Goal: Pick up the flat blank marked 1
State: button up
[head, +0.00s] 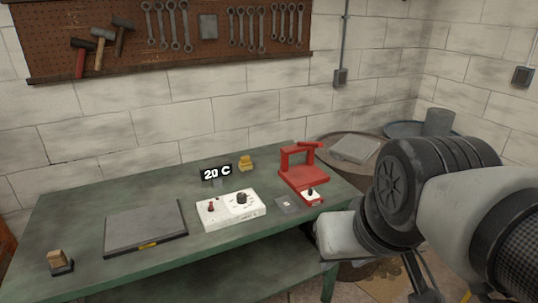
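A small flat grey plate (287,204) with a small pale mark lies on the green bench, between the white control box and the red stand. It looks like the blank, but the mark is too small to read as a 1. My arm comes in from the right, with its pale lower link beside the bench's right end. Dark slender parts (425,283) below the black joint may be my gripper. Their fingertips cannot be made out, and I cannot tell whether they are open or shut. Nothing of mine visibly touches the plate.
The green bench (75,215) also bears a dark slab (146,228), a white control box (231,209), a 20 C display (216,172), a yellow object (246,163), a red stand (303,172) and a stamp-like block (60,262). Barrels (325,143) stand behind its right end.

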aim_at(288, 207)
jog(key=i+l+u, duration=0.1)
jog(key=i+l, duration=0.4)
jog(key=i, duration=0.25)
jog(key=i+l+u, duration=0.1)
jog(key=i+l, duration=0.4)
jog(key=i, duration=0.2)
